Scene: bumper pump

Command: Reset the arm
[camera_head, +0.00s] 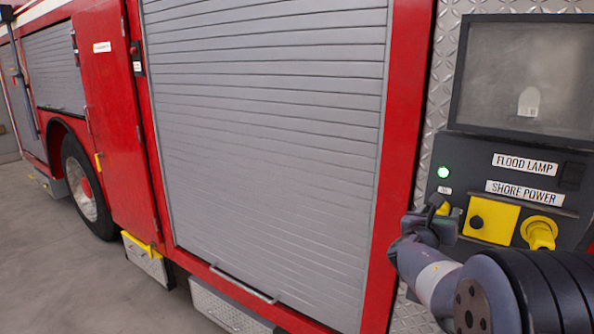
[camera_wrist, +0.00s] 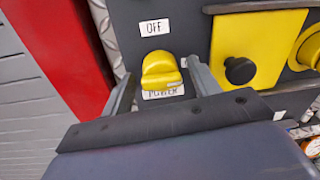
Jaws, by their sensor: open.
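In the wrist view my gripper (camera_wrist: 160,92) is open, with one dark finger on each side of a yellow knob (camera_wrist: 160,70). The knob sits on the dark control panel, below an OFF label (camera_wrist: 154,28) and above a POWER label that it partly covers. In the head view my gripper (camera_head: 436,215) is at the left part of the panel (camera_head: 460,170), below a lit green lamp (camera_head: 444,172). My arm reaches in from the lower right.
Right of the knob is a yellow plate (camera_head: 490,219) with a black knob, then a yellow round socket (camera_head: 540,233). A dark screen (camera_head: 525,80) is above. The red truck's grey roller shutter (camera_head: 270,140) lies left. Open floor (camera_head: 70,270) shows at lower left.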

